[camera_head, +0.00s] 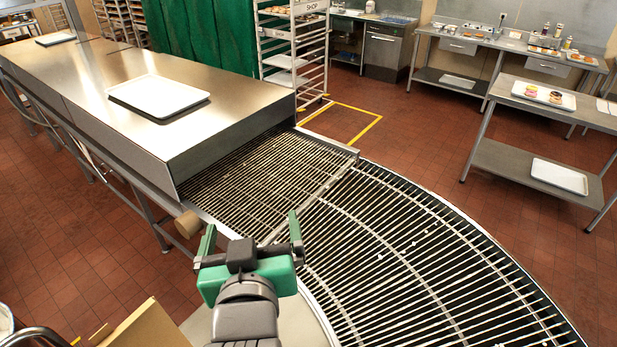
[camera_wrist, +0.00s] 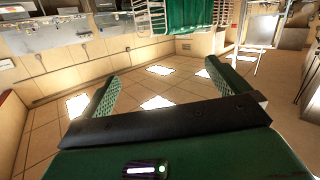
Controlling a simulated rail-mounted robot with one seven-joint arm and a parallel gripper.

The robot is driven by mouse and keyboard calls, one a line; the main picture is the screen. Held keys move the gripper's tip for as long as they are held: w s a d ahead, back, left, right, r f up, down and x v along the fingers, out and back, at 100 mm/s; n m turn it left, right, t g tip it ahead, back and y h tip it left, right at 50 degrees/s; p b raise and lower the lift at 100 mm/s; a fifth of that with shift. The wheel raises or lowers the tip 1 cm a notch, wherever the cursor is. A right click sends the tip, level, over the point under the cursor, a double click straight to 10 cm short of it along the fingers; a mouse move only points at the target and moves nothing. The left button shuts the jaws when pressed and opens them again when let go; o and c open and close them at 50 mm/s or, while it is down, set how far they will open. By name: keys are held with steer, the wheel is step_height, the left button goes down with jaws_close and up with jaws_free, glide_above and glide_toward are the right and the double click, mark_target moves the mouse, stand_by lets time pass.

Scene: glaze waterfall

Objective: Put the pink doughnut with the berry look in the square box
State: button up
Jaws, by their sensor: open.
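My gripper (camera_head: 251,233) is open and empty, held near the inner edge of the curved wire conveyor in the head view. Its two green fingers also show spread apart in the wrist view (camera_wrist: 160,90), with only the far ceiling, lights and walls beyond them. Small doughnuts sit on a white tray (camera_head: 565,101) on a steel table at the far right; one looks pink, but they are too small to tell a berry look. No square box can be made out for certain. An open cardboard box (camera_head: 145,328) shows partly at the bottom left.
The wire conveyor (camera_head: 400,265) curves from the steel housing (camera_head: 95,75) to the lower right, bare but for small white bits. An empty white tray (camera_head: 158,95) lies on the housing. A rack (camera_head: 293,50) stands behind. Red tiled floor lies open between conveyor and tables.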

steer(key=s+d+r+m+t+h, duration=0.1)
steer(key=s+d+r+t, duration=0.2)
steer(key=r, duration=0.4)
steer(key=s+d+r+m+t+h, duration=0.1)
steer(key=s+d+r+t, duration=0.2)
steer(key=r, duration=0.5)
steer(key=s+d+r+m+t+h, duration=0.1)
steer(key=s+d+r+t, duration=0.2)
steer(key=s+r, duration=0.3)
steer(key=shift+s+d+r, duration=0.15)
steer(key=shift+d+r, duration=0.75)
step_height(320, 180, up, 8)
steer(key=p, duration=0.8)
steer(key=shift+m, duration=0.3)
steer(key=shift+a, duration=0.1)
